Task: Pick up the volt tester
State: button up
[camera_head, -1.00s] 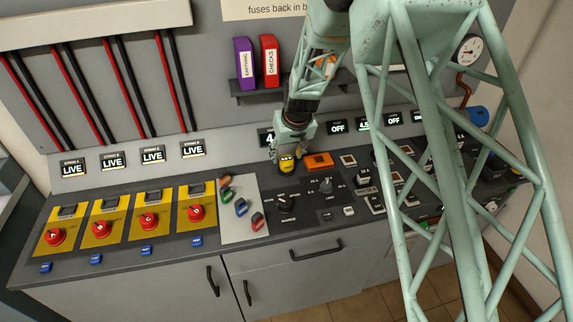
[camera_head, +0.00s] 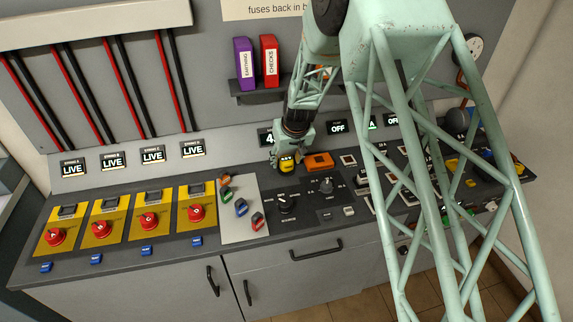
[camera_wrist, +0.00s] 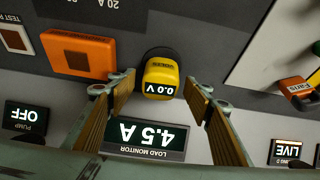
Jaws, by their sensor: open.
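The volt tester (camera_head: 287,166) is a small yellow and black device, standing on the dark panel against the back of the bench. In the wrist view the tester (camera_wrist: 161,72) shows a "0.0 V" display and sits centrally between the fingers. My gripper (camera_wrist: 160,84) is open, with one fingertip on each side of the tester and a visible gap at both. In the head view my gripper (camera_head: 290,158) reaches down at the tester from behind. The tester's lower part is hard to make out.
An orange block (camera_head: 319,161) stands right of the tester; in the wrist view it is close by one finger. A load monitor display (camera_wrist: 146,138) reads 4.5 A.

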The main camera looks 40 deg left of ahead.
aim_at(287, 160)
jog(key=shift+c, duration=0.2)
jog(key=c, duration=0.9)
jog(key=shift+c, duration=0.2)
jog(key=shift+r, duration=0.15)
jog(key=shift+r, duration=1.75)
jog(key=shift+s+d, duration=0.7)
jog(key=shift+d, duration=0.2)
jog(key=s+d+r+b, duration=0.1)
jog(key=s+d+b, duration=0.2)
jog(key=s+d, duration=0.5)
jog(key=d, duration=0.3)
jog(key=shift+s, duration=0.2)
jog(key=shift+r, duration=0.15)
jog(key=shift+o, duration=0.7)
jog(key=shift+a, duration=0.1)
